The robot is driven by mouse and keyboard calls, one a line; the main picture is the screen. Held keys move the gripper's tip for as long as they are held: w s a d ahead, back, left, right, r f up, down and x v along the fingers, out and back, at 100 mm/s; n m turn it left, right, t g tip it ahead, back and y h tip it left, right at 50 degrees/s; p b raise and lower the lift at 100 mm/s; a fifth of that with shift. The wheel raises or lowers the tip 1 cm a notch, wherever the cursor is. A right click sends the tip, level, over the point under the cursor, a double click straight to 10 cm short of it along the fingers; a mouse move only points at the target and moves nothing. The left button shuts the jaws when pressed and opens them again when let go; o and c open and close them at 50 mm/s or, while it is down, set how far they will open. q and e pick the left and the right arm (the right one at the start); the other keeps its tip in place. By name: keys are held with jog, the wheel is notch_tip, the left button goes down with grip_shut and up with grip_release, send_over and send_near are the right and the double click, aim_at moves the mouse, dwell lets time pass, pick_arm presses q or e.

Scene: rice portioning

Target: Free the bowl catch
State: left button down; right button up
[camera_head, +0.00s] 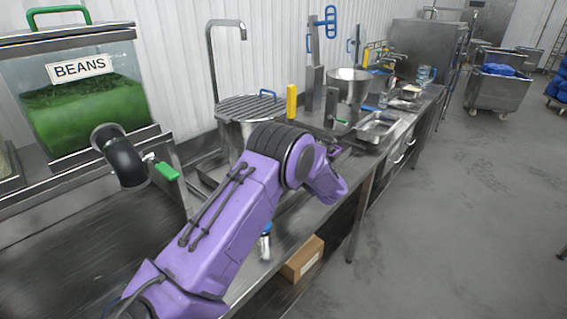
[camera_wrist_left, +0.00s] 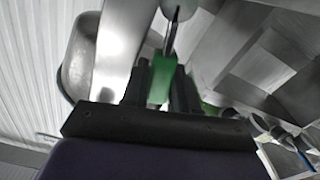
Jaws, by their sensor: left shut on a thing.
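A steel bowl (camera_head: 348,84) sits on a stand at the back of the counter. A green catch handle (camera_head: 341,121) shows just below it, close to the far end of my purple left arm. In the left wrist view, my left gripper (camera_wrist_left: 163,82) is shut on a green handle (camera_wrist_left: 160,77), with a black finger on each side. A thin metal rod rises from this handle. A rounded steel surface (camera_wrist_left: 82,62), which may be the bowl, stands left of the fingers. My left fingers are hidden in the head view. My right gripper is out of view.
A BEANS hopper (camera_head: 78,95) with a green-handled valve stands at the left. A slatted round steel pot (camera_head: 250,108) and a yellow post (camera_head: 292,101) stand near my arm. A steel tray (camera_head: 376,128) lies right of the bowl. A cardboard box (camera_head: 302,259) sits below the counter.

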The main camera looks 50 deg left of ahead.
pick_arm(q)
jog(key=shift+f, duration=0.15)
jog(key=c, duration=1)
grip_release()
jog(key=shift+o, duration=0.2)
jog(key=shift+r, duration=0.25)
jog(key=shift+w, duration=0.1)
